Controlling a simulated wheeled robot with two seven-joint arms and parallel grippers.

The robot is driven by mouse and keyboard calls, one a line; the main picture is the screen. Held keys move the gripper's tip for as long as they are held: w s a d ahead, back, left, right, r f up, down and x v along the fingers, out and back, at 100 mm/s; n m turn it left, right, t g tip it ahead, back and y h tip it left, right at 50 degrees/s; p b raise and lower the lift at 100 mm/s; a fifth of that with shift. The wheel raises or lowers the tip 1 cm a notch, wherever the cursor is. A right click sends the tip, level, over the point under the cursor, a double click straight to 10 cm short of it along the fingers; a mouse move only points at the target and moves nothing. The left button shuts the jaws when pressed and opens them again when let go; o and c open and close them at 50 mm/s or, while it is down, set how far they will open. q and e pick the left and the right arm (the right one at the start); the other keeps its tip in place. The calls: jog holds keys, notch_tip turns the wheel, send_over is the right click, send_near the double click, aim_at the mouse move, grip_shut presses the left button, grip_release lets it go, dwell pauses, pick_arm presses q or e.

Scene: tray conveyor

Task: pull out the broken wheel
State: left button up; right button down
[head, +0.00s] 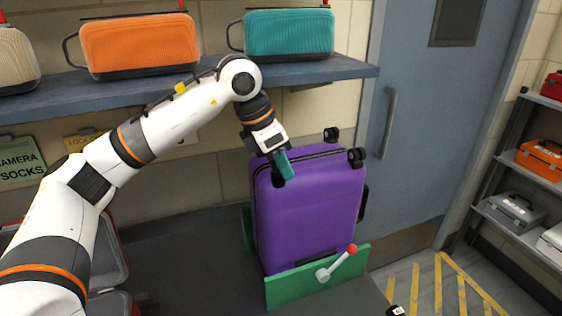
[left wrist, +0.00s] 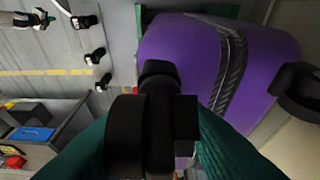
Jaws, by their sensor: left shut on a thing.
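A purple suitcase (head: 312,210) stands on end in a green clamp (head: 300,289) with a red-knobbed lever (head: 337,264). Two black wheels, one farther back (head: 332,134) and one nearer (head: 356,157), sit on its top at the right. My left gripper (head: 284,166) is at the top left corner of the suitcase. In the left wrist view its green fingers are shut on a black wheel (left wrist: 158,85), with the purple suitcase (left wrist: 185,50) just beyond. The wheel's base is hidden, so I cannot tell whether it is still seated.
A blue shelf (head: 330,70) above holds an orange case (head: 140,45) and a teal case (head: 288,34), close over my arm. A grey door (head: 430,130) and a rack of boxes are at the right.

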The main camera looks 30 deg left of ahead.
pick_arm(q)
jog(key=shift+r+p, duration=0.45)
jog(key=shift+r, duration=0.3)
